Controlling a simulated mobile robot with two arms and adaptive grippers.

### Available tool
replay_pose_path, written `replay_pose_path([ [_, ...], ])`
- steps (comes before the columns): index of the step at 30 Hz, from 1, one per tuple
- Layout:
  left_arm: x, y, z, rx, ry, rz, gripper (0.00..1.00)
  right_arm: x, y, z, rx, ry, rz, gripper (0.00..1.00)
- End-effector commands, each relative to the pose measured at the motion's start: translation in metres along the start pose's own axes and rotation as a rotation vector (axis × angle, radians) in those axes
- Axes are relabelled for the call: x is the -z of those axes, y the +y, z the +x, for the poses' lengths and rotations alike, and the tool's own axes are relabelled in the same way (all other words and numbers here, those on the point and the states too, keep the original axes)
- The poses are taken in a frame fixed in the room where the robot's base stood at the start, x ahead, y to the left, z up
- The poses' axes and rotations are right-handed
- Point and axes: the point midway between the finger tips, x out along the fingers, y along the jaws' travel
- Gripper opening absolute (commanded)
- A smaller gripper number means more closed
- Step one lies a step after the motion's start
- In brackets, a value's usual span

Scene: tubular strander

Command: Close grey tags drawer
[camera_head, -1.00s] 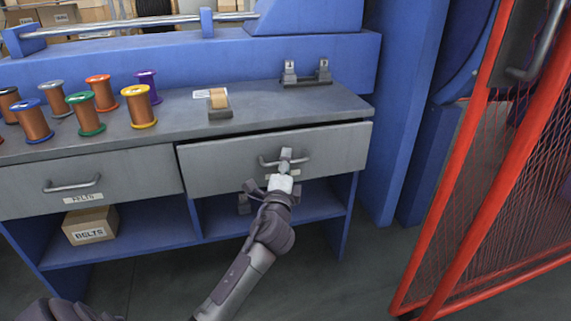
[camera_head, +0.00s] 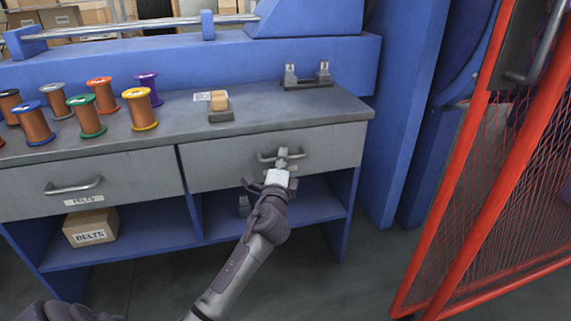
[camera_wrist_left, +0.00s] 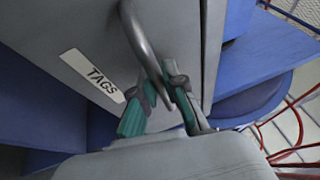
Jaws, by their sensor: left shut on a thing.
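The grey tags drawer (camera_head: 220,167) is the right one under the grey workbench top. Its front now looks level with the bench front, with no clear gap above it. In the left wrist view its label reads TAGS (camera_wrist_left: 93,75), and its curved metal handle (camera_wrist_left: 139,38) runs down between my fingers. My left gripper (camera_head: 282,160) is at the middle of the drawer front, shut on the handle; in the left wrist view its teal-padded fingers (camera_wrist_left: 160,96) are around the bar's lower end. My right gripper cannot be made out.
Several coloured wire spools (camera_head: 140,108) stand on the bench top, left of a small tape holder (camera_head: 219,106). A BELTS drawer (camera_head: 90,183) is to the left, with a BELTS box (camera_head: 90,228) on the shelf below. A red mesh gate (camera_head: 490,190) stands at right.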

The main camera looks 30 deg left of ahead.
Motion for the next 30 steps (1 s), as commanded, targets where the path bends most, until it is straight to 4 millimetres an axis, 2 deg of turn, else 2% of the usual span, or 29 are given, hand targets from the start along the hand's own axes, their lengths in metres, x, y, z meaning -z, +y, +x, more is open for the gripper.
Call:
replay_pose_path([
  [9, -0.003, 0.001, 0.006, -0.001, -0.003, -0.001, 0.0, -0.001, -0.001, -0.004, 0.005, -0.013, 0.001, 0.0],
  [10, -0.004, 0.001, 0.006, -0.001, -0.003, -0.001, 0.12, -0.001, -0.001, -0.004, 0.006, -0.013, 0.001, 0.0],
  [15, -0.003, 0.001, 0.006, -0.001, -0.002, -0.001, 0.37, -0.002, -0.001, -0.004, 0.008, -0.018, 0.001, 0.0],
  [25, -0.002, 0.002, 0.003, -0.002, 0.0, -0.001, 0.37, -0.002, 0.001, -0.003, -0.004, -0.015, 0.0, 0.0],
  [30, -0.002, 0.003, -0.017, -0.004, 0.001, 0.0, 0.37, -0.002, 0.0, -0.003, -0.001, -0.015, 0.0, 0.0],
])
